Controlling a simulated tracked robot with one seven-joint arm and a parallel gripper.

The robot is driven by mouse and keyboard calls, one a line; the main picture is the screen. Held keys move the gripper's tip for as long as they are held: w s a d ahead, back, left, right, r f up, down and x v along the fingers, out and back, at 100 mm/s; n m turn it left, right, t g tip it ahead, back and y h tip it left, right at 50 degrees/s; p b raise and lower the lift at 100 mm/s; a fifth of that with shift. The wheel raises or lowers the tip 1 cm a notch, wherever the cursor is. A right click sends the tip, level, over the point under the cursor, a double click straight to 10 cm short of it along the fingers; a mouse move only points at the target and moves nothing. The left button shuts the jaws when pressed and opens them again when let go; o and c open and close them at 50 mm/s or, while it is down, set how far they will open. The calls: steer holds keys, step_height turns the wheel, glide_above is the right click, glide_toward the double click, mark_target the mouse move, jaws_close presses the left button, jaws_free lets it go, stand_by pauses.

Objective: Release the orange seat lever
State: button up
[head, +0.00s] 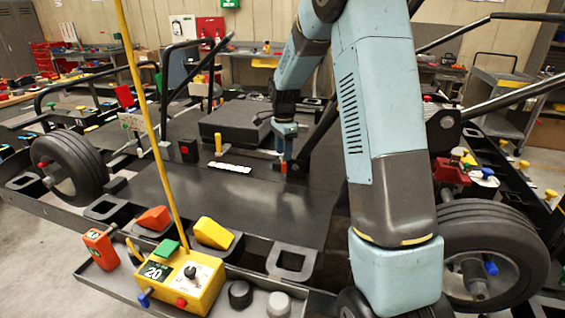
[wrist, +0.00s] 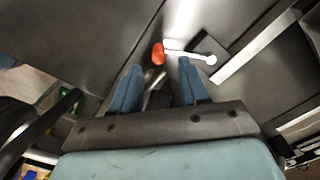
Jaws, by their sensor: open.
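The orange seat lever shows in the wrist view as an orange grip (wrist: 158,53) on a thin pale bar. The bar runs right to a round white end (wrist: 211,60). My gripper (wrist: 155,72) is open, one blue finger on each side of the view. The orange grip lies beyond the fingertips, between them and nearer the left one. I see no contact. In the head view my gripper (head: 285,150) points down over the dark deck by the black seat block (head: 236,123). A small orange-red spot shows at its tips, too small to tell clearly.
A yellow-knobbed handle (head: 218,143) and a white label strip (head: 230,168) are left of my gripper. A dark box with a red button (head: 187,150) stands further left. A yellow control box (head: 192,280) sits in front. The deck's front middle is clear.

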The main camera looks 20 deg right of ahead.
steer(key=shift+f, duration=2.4)
steer(key=shift+c, duration=0.2)
steer(key=c, duration=0.7)
steer(key=shift+r, duration=0.1)
jaws_close()
